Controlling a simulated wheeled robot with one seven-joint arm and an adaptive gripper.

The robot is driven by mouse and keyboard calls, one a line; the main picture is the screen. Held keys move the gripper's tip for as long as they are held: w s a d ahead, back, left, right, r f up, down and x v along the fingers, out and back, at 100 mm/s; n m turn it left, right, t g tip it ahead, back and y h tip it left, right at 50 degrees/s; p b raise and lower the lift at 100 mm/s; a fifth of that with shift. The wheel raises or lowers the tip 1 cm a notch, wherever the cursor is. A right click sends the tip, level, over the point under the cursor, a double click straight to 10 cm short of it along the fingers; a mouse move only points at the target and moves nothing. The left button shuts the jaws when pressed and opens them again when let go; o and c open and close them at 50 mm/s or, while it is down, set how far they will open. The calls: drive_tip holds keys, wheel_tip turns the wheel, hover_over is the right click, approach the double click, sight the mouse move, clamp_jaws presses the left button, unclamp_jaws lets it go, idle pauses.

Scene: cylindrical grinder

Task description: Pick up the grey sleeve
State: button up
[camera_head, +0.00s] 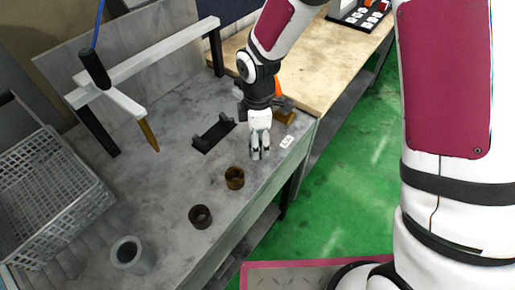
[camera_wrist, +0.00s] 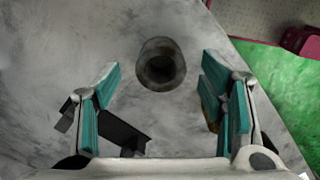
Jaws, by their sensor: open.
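The grey sleeve (camera_head: 146,259) is a light grey hollow cylinder standing upright at the near left of the marble bench in the head view. My gripper (camera_head: 259,153) is open and empty, pointing down over the bench. It is well apart from the grey sleeve, farther back and to the right. In the wrist view my open gripper (camera_wrist: 170,105) has its teal finger pads spread wide. A dark hollow round part (camera_wrist: 161,82) shows beyond them. It looks darker than the grey sleeve; I cannot tell for sure which part it is.
Two brown rings (camera_head: 235,184) (camera_head: 200,224) stand between my gripper and the grey sleeve. A black bracket (camera_head: 213,135) lies left of my gripper. A grey wire basket (camera_head: 45,200) and a white-armed fixture (camera_head: 145,68) stand at the left. Bare bench surrounds the rings.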

drive_tip(key=shift+s+a+f, duration=0.1)
drive_tip(key=shift+f, duration=1.3)
drive_tip(key=shift+c, duration=0.3)
clamp_jaws()
